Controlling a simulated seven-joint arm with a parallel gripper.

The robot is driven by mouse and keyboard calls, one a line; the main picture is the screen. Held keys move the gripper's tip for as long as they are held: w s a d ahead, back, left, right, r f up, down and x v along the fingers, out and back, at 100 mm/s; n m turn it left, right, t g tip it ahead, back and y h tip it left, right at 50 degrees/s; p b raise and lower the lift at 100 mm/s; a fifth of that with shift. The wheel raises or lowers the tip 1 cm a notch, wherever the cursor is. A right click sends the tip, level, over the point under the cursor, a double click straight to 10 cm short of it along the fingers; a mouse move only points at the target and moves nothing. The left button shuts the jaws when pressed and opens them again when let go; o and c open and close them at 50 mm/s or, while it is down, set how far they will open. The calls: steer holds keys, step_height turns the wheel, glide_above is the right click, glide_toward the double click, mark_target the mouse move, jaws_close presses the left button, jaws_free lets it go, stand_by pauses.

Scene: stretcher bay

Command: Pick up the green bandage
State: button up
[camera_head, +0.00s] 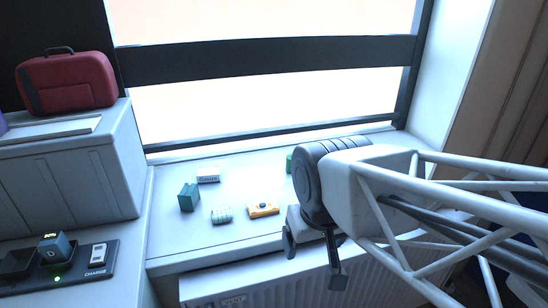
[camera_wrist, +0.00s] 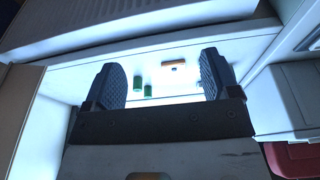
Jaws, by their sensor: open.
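Two small green upright rolls, the left one (camera_wrist: 138,83) and the right one (camera_wrist: 148,91), show between my fingers in the wrist view, nearer the left finger; I cannot tell which is the green bandage. In the head view a green piece (camera_head: 289,163) peeks out on the white sill, mostly hidden behind my wrist. My gripper (camera_head: 314,256) is at the sill's front edge in the head view. In the wrist view my gripper (camera_wrist: 162,72) is open, its dark fingers wide apart with nothing held.
On the white sill (camera_head: 170,245) are a teal box (camera_head: 188,197), a teal patterned pack (camera_head: 221,215), an orange-yellow box (camera_head: 263,209) and a white labelled box (camera_head: 208,174). A radiator (camera_head: 255,290) is below. A red bag (camera_head: 67,82) and a charger (camera_head: 58,249) are at left.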

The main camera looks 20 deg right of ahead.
steer(key=shift+w, duration=0.1)
steer(key=w+d+m+g, duration=0.1)
steer(key=w+d+m, duration=0.25)
steer(key=w, duration=0.85)
steer(key=w+d+m, duration=0.2)
steer(key=w+d, duration=0.2)
steer(key=w, duration=0.9)
steer(key=w+d+f+m, duration=0.1)
steer(key=w+d+f, duration=0.3)
steer(key=w, duration=0.3)
steer(key=w+d+f+m+g, duration=0.1)
steer(key=w+d+f+m, duration=0.1)
steer(key=w+d+f, duration=0.2)
steer(key=w+d+f+m, duration=0.1)
steer(key=w+d+f, duration=0.4)
steer(key=w, duration=0.5)
steer(key=shift+w+f+m+g, duration=0.15)
steer(key=shift+w+f, duration=0.05)
steer(key=shift+f, duration=0.35)
steer(key=shift+w+f+m+g, duration=0.1)
steer(key=shift+w+f+g, duration=0.1)
steer(key=shift+f, duration=0.35)
steer(key=shift+w+d+f, duration=0.2)
steer(key=shift+w+d, duration=0.05)
steer(key=shift+f, duration=0.1)
steer(key=shift+f, duration=1.25)
